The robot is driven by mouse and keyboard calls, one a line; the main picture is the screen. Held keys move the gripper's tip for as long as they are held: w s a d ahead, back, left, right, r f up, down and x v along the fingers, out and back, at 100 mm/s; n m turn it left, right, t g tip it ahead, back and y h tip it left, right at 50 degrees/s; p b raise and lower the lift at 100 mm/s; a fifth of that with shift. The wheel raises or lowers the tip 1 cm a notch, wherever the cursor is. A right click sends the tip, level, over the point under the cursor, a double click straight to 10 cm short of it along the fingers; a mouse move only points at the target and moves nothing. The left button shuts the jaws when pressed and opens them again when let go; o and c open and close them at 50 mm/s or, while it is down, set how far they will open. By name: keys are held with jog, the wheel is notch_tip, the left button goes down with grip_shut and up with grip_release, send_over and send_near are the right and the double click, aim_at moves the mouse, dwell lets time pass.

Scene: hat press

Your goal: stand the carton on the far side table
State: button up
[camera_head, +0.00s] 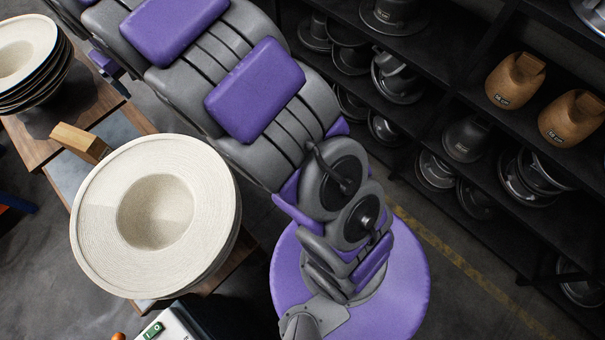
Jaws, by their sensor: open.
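No clear carton shows. A small tan block-shaped thing (80,142) sticks out from behind a stack of cream straw hats (205,185) at the left. I cannot tell whether it is a carton or a wooden block. A wooden-topped table (85,108) lies at the left edge, under another hat stack. I cannot tell if it is the far side table. My grey and purple arm crosses from the lower middle to the upper left and leaves the picture there. My gripper is not seen.
Cream hats (22,55) are stacked at the upper left. Dark shelves (450,95) with black and brown hat forms (515,80) fill the right. A pale machine with a green switch (153,330) stands at the bottom. Grey floor with a yellow line (455,255) is clear before the shelves.

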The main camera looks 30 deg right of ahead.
jog(key=s+d+r+m+g, duration=0.1)
jog(key=s+d+r, duration=0.2)
jog(key=s+d, duration=0.55)
jog(key=s+d+f+m+g, duration=0.1)
jog(key=s+d, duration=0.2)
jog(key=s, duration=0.8)
jog(key=s+d+f+m+g, duration=0.1)
jog(key=s+d, duration=0.1)
jog(key=s, duration=0.9)
jog(key=s+d+f+g, duration=0.1)
jog(key=s+d, duration=0.2)
jog(key=s, duration=0.8)
jog(key=shift+d+m, duration=0.3)
jog(key=shift+m, duration=0.1)
